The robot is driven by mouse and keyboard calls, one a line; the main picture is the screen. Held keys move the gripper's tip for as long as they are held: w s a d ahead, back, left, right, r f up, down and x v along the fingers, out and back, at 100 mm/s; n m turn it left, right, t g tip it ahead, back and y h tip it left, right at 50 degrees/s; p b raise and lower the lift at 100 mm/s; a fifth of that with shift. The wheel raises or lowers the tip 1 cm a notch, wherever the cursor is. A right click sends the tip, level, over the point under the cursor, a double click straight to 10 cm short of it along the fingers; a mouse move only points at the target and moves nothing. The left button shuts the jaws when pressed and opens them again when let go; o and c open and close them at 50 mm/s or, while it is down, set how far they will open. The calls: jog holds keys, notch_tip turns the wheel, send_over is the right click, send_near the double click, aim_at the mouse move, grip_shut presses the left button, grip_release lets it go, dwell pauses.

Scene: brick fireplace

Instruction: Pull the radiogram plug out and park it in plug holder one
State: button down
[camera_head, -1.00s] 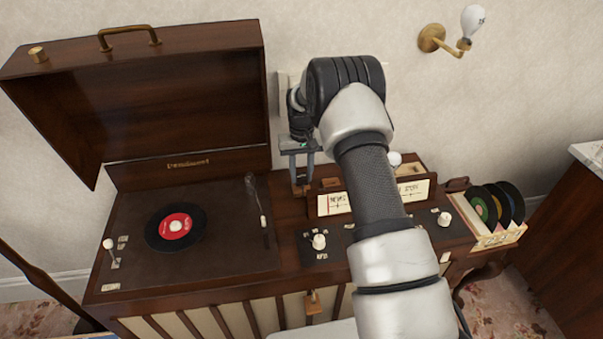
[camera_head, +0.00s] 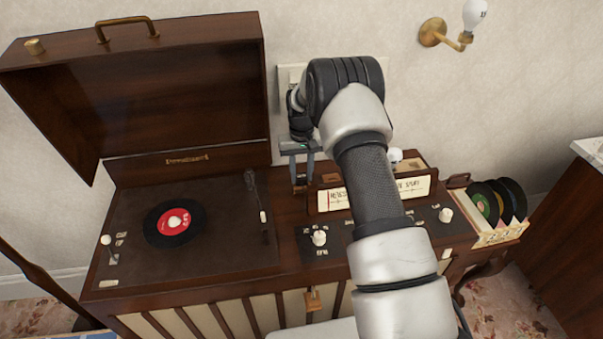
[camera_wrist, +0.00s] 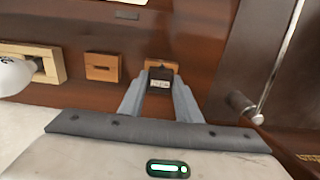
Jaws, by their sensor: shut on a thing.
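The radiogram (camera_head: 180,265) stands against the wall with its lid up. My gripper (camera_wrist: 158,92) points down over the rear of its top and is shut on a small dark plug (camera_wrist: 162,79) with a pale label. A small wooden block (camera_wrist: 158,64) lies right at the plug's far side; I cannot tell whether the plug is seated in it. A second wooden block with a slot (camera_wrist: 101,67) sits to its left, apart. In the head view my gripper (camera_head: 301,184) is beside the dial panel (camera_head: 334,199). A pale wall plate (camera_head: 285,76) is mostly hidden behind my arm.
A record (camera_head: 174,224) lies on the turntable deck. The raised lid (camera_head: 180,95) stands left of my gripper. A white bulb (camera_wrist: 12,75) shows at the left in the wrist view. A record rack (camera_head: 500,234) stands at the right.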

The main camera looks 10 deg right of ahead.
jog(key=c, duration=1.2)
grip_release()
jog(key=shift+f, duration=0.1)
notch_tip(320, 180, up, 17)
jog(key=shift+r+p, duration=0.2)
jog(key=shift+p, duration=0.9)
